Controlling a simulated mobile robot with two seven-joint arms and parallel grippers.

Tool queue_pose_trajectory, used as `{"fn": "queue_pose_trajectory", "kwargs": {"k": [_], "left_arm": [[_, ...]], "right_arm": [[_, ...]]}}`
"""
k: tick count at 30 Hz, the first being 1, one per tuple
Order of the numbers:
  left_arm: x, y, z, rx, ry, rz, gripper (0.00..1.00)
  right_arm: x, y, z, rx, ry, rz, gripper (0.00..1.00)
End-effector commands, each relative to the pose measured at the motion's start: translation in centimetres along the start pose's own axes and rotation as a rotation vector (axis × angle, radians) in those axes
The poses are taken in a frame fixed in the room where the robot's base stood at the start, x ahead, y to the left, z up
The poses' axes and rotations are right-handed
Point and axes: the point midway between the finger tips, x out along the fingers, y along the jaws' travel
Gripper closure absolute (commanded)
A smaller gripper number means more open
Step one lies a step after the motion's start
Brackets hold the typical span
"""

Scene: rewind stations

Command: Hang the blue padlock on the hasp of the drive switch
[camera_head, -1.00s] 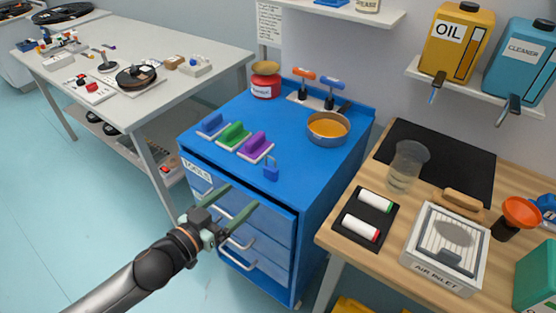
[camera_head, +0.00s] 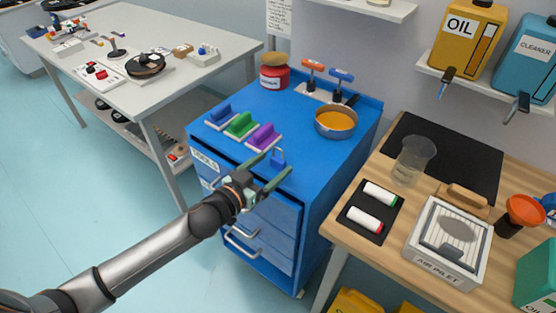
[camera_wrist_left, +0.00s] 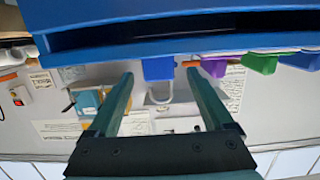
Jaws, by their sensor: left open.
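The small blue padlock (camera_head: 279,159) stands at the front edge of the blue cabinet top with its shackle up. My left gripper (camera_head: 279,163) is open, its green fingers reaching to either side of the padlock at the cabinet edge. In the left wrist view, which looks upside down, the padlock (camera_wrist_left: 158,69) and its pale shackle appear between the two fingertips (camera_wrist_left: 160,78), with gaps on both sides. A white board with red parts (camera_head: 97,76) lies on the grey table at left; I cannot tell whether it is the drive switch or has a hasp. My right gripper is out of view.
Blue, green and purple blocks (camera_head: 240,124) stand just left of the padlock. A pan (camera_head: 336,122) and red jar (camera_head: 274,77) stand farther back on the cabinet (camera_head: 300,120). The wooden table (camera_head: 347,229) with a beaker is at right. Floor at left is clear.

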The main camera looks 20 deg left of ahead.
Motion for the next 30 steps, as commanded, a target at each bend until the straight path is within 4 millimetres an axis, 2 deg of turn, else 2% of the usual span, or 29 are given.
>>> {"fn": "queue_pose_trajectory", "kwargs": {"k": [1, 6, 15, 30], "left_arm": [[0.8, 0.1, -0.5, 0.001, 0.002, -0.001, 0.15], [2.6, 0.1, -0.3, 0.001, 0.001, 0.0, 0.15], [3.0, 0.1, -0.2, -0.001, -0.001, 0.001, 0.15], [2.9, 0.1, -0.2, 0.0, -0.001, 0.0, 0.7]], "right_arm": [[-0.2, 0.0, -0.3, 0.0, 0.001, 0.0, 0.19], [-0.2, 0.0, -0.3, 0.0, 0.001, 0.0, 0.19], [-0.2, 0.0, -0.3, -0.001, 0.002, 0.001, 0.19], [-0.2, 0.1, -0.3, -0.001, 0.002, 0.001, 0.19]]}}
